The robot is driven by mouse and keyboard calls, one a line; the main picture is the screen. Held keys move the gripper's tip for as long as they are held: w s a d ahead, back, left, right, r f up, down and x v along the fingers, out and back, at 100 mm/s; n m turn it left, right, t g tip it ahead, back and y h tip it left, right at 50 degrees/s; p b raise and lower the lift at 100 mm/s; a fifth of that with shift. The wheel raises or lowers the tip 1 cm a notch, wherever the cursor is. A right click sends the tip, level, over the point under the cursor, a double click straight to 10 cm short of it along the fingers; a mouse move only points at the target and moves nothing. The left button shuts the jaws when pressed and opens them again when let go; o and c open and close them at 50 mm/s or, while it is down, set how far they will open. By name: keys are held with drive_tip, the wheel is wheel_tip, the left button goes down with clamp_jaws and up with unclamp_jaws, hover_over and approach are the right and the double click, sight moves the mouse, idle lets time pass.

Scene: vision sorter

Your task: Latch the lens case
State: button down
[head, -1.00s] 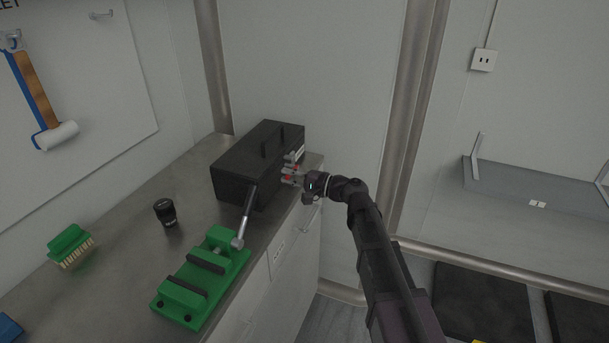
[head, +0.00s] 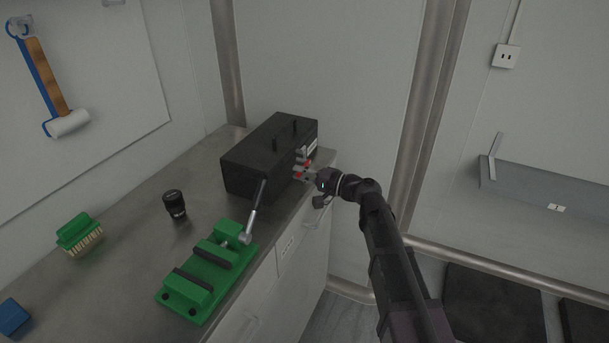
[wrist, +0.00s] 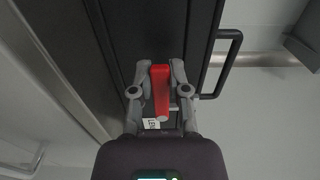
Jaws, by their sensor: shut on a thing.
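The lens case (head: 245,172) is a black box with a handle on top. It stands on the bench near the wall, and its lid looks closed. My gripper (head: 302,166) is at the case's right-hand front side. In the wrist view, its two grey fingers are closed about a red latch lever (wrist: 160,88) on the case (wrist: 120,60). Part of a white label (wrist: 151,124) shows beside the lever. The fingers partly hide the latch in the head view, and I cannot tell there how far it is turned.
A green vise (head: 207,275) with a metal lever stands in front of the case. A black eyepiece (head: 175,204), a green brush (head: 78,232) and a blue block (head: 13,317) are on the steel bench (head: 130,230). A shelf (head: 550,190) is on the right wall.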

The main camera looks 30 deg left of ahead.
drive_tip(key=c, duration=0.6)
unclamp_jaws()
drive_tip(key=shift+a+f, duration=0.1)
drive_tip(key=shift+a, duration=0.05)
drive_tip(key=w+d, duration=0.1)
drive_tip(key=d, duration=1.1)
